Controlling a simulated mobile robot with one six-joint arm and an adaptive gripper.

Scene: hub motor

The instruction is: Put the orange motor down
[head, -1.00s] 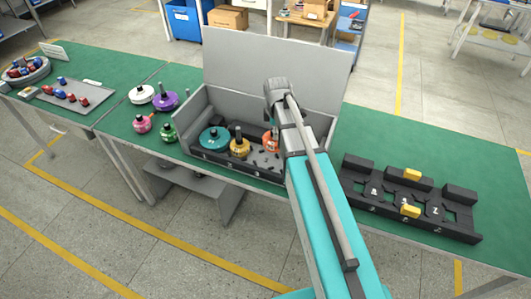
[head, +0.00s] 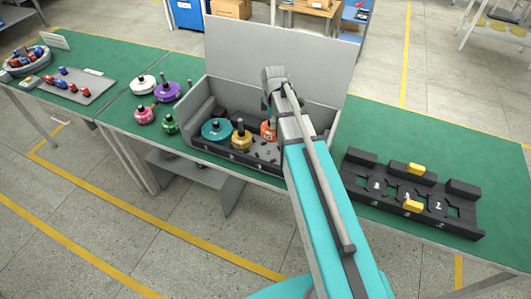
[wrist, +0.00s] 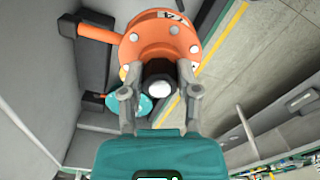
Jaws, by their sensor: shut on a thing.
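The orange motor (head: 268,131) is inside or just above the right part of the open grey box (head: 325,120), partly hidden by my arm. In the wrist view the orange motor (wrist: 165,38) fills the top middle, with its dark shaft between my fingers. My gripper (wrist: 158,82) is shut on that shaft. In the head view my gripper is mostly hidden by my arm. I cannot tell whether the motor touches the box floor. A yellow motor (head: 241,141) and a teal motor (head: 216,130) stand to its left in the box.
White (head: 144,84), purple (head: 167,92), pink (head: 145,115) and green (head: 170,124) motors stand on the green table left of the box. A black slotted fixture (head: 380,205) with yellow blocks lies to the right. Small dark parts lie in the box front.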

